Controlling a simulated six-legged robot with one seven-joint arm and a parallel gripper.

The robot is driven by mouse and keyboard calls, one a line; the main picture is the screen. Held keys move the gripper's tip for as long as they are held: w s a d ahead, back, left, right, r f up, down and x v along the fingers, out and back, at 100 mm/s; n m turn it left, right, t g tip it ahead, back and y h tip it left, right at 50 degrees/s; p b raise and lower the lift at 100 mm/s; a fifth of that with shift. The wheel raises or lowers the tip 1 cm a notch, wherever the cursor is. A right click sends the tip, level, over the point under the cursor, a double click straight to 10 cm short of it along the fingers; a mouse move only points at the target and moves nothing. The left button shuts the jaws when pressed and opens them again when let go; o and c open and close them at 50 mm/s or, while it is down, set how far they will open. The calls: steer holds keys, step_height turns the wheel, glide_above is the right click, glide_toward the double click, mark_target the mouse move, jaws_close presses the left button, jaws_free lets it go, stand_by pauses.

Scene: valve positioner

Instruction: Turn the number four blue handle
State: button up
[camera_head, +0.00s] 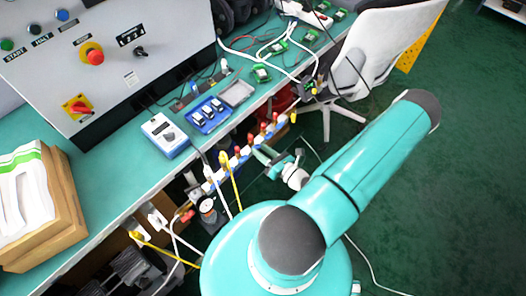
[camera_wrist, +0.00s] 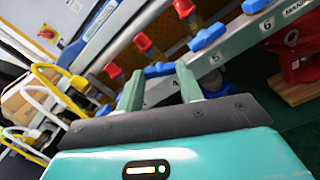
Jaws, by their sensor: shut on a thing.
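A row of valves with blue handles and red knobs runs along a grey rail (camera_wrist: 236,45) in the wrist view. The number four blue handle (camera_wrist: 160,70) is between the two fingers of my gripper (camera_wrist: 158,84), just by the label 4. My gripper is shut on it, though the fingers hide part of the contact. The number five blue handle (camera_wrist: 207,36) and the number six blue handle (camera_wrist: 255,5) are up and to the right. In the head view my gripper (camera_head: 267,154) reaches the valve row at the bench's front edge; the grip is too small to judge there.
Yellow and white cables (camera_wrist: 45,95) are left of the gripper in the wrist view. A red valve body (camera_wrist: 298,62) is at the right.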

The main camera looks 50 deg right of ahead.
steer(key=m, duration=1.2)
steer(key=shift+m, duration=0.3)
stand_by(0.4)
steer(key=o, duration=0.7)
steer(key=s, duration=1.3)
steer(key=shift+s+d, duration=0.2)
steer(key=shift+s, duration=0.15)
